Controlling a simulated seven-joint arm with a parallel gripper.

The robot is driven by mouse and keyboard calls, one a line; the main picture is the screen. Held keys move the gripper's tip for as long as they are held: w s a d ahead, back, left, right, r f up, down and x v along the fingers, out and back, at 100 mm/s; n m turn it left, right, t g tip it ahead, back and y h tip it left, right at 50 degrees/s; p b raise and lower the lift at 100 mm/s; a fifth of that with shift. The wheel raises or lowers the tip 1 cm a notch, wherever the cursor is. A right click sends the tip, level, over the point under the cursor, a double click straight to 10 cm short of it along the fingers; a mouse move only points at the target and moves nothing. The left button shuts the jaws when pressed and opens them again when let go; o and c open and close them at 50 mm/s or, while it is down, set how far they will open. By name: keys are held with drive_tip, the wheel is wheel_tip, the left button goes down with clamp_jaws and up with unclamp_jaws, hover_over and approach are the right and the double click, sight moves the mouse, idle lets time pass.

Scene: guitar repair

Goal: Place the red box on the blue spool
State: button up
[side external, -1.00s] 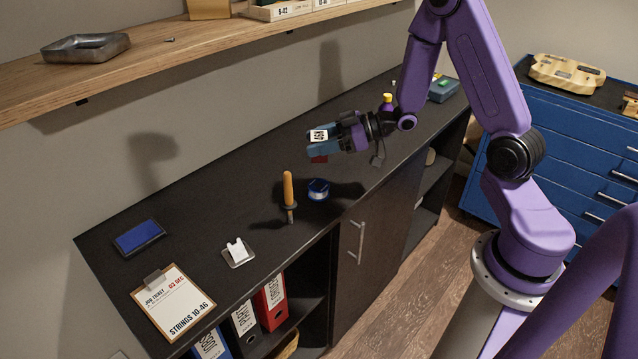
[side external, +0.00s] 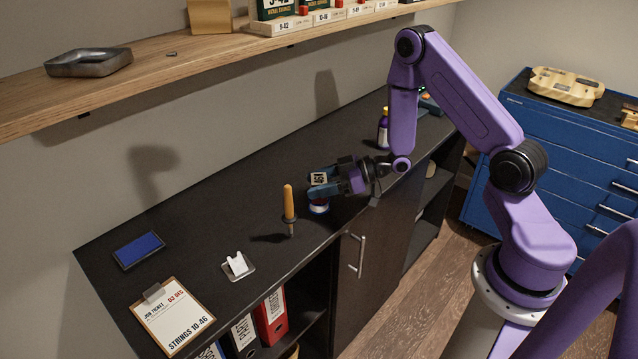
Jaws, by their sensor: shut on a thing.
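The blue spool (side external: 319,209) stands on the dark counter, to the right of an orange-handled tool. My gripper (side external: 316,188) is directly above the spool, low over the counter, with its fingers pointing left. It is shut on the red box (side external: 319,201). Only a thin reddish strip of the box shows below the fingers, right at the spool's top; the fingers hide the rest. I cannot tell whether the box touches the spool.
The upright orange-handled tool (side external: 289,204) stands close left of my gripper. A white holder (side external: 238,264), a clipboard (side external: 172,309) and a blue pad (side external: 139,250) lie farther left. A dark bottle (side external: 383,128) stands behind my arm. A wooden shelf (side external: 180,62) overhangs the back.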

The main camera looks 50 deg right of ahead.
drive_tip(key=shift+f, duration=0.2)
drive_tip(key=o, duration=1.1)
drive_tip(key=shift+r, duration=0.1)
